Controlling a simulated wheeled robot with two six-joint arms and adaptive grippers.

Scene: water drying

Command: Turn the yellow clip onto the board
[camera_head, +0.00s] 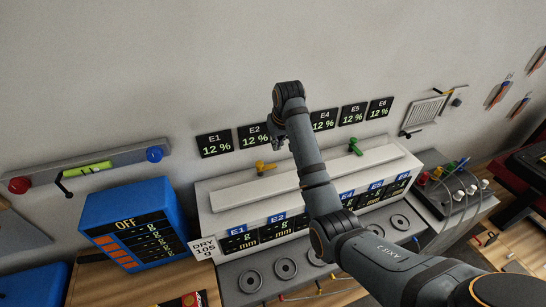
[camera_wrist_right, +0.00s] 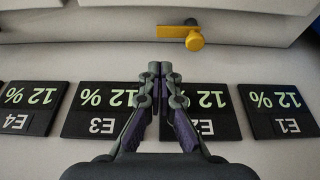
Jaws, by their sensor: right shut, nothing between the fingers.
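The yellow clip (camera_head: 264,167) sits at the upper edge of the long white board (camera_head: 245,190), left of centre in the head view. In the right wrist view the yellow clip (camera_wrist_right: 194,41) shows a round knob with a flat lever pointing left, along the edge of the pale board (camera_wrist_right: 100,24). My right gripper (camera_head: 277,143) is above and slightly right of the clip in the head view. In the wrist view my right gripper (camera_wrist_right: 160,68) is shut and empty, apart from the clip. My left gripper is not in view.
A green clip (camera_head: 355,147) sits farther right on the board's edge. Black percentage signs (camera_head: 214,144) line the wall behind. A blue box (camera_head: 132,225) marked OFF stands left. Round weights (camera_head: 286,268) sit in front of the board. My right arm hides the middle.

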